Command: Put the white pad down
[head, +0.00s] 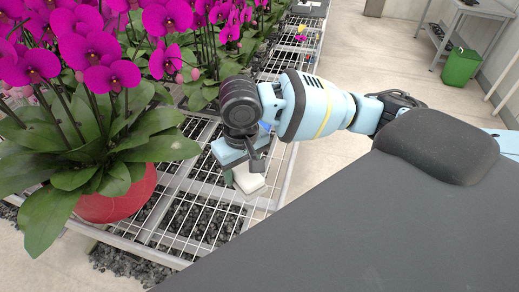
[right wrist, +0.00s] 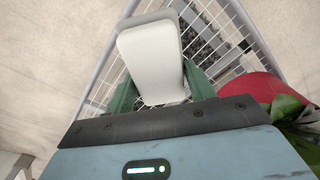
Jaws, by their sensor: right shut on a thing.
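The white pad (head: 248,180) is in my right gripper (head: 240,168), over the wire-mesh bench (head: 205,205) near its right edge. In the right wrist view the pad (right wrist: 153,62) is a pale, rounded block held between the two green fingers of the gripper (right wrist: 158,92). The bench mesh shows beneath and beside it. I cannot tell whether the pad touches the mesh. My left gripper is not in view.
A red pot (head: 118,200) with a magenta orchid stands left of the gripper, and more orchids (head: 185,50) fill the bench behind. Bare mesh lies in front of and left of the pad. A green bin (head: 461,67) stands on the floor at the back right.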

